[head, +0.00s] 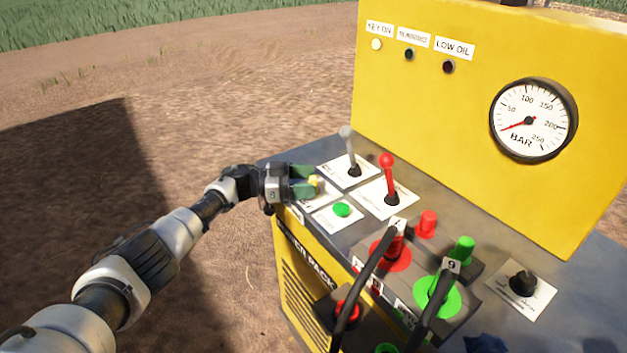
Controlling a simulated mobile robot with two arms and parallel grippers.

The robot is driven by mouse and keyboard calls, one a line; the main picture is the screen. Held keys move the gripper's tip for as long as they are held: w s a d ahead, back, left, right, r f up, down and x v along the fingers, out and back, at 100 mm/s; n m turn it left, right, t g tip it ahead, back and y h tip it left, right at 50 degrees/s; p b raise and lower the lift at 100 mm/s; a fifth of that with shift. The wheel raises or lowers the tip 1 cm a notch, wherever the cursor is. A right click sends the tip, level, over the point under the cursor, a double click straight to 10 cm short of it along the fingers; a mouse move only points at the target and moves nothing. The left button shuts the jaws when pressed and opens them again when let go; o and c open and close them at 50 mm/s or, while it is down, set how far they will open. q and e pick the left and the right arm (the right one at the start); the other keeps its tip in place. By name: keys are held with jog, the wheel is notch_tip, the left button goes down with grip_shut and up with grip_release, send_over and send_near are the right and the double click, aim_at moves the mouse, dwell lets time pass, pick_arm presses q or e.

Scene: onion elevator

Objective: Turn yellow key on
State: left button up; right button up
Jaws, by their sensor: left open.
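The yellow key (315,182) sits on a white plate (318,197) at the far left corner of the control panel. Only a small part of it shows, as the gripper covers the rest. My left gripper (306,181) reaches in from the left, low over the panel, with its green fingers on either side of the key. The jaws are open; I cannot tell whether they touch the key. The lamp under the "KEY ON" label (376,44) looks pale white, while the two lamps beside it are dark. My right gripper is not in view.
A grey lever (349,150) and a red lever (389,178) stand just right of the gripper. A green button (342,209) is close in front. Black hoses (374,268) rise at the near side. A pressure gauge (533,120) is on the yellow upright panel (450,110).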

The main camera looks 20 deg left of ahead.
pick_arm(q)
jog(key=v, duration=0.8)
jog(key=shift+s+a+b, duration=0.2)
jog(key=shift+a+b, duration=0.1)
jog(key=shift+a, duration=0.05)
jog(key=shift+a, duration=0.1)
